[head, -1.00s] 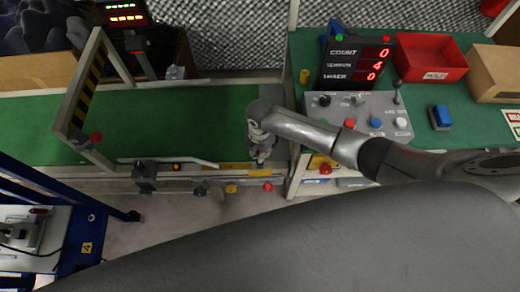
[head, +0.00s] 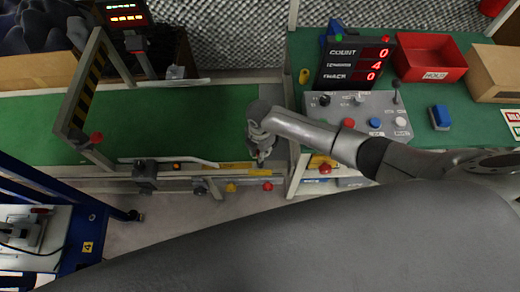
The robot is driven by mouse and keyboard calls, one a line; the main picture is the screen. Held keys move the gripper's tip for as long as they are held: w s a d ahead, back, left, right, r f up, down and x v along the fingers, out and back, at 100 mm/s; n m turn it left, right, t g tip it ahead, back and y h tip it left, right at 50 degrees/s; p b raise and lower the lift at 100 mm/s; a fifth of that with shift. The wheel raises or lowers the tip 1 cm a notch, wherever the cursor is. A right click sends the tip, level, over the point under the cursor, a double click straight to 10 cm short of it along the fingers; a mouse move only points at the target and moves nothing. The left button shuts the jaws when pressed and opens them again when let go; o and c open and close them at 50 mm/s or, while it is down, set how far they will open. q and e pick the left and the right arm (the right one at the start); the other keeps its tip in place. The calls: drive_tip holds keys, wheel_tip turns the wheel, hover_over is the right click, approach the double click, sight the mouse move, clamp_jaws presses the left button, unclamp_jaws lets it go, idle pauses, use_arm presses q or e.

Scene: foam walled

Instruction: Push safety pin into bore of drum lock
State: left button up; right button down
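My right arm reaches in from the right. Its gripper (head: 261,158) points down at the right end of the green conveyor, over the near rail beside a yellow label. It is small and seen from above, so I cannot tell whether its fingers are open or hold anything. I cannot make out the safety pin or the bore of the drum lock; they may be hidden under the gripper or too small. My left gripper is not in view.
The green conveyor (head: 190,120) runs left under a striped gate (head: 85,88). A red knob (head: 267,186) is below the gripper. To the right are a control panel (head: 360,112), a counter display (head: 355,63), a red bin (head: 430,58) and a blue block (head: 440,117).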

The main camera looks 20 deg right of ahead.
idle(0.4)
drive_tip(key=shift+f+b, duration=1.35)
drive_tip(key=shift+f, duration=0.8)
drive_tip(key=c, duration=1.2)
unclamp_jaws()
wheel_tip(320, 180, up, 12)
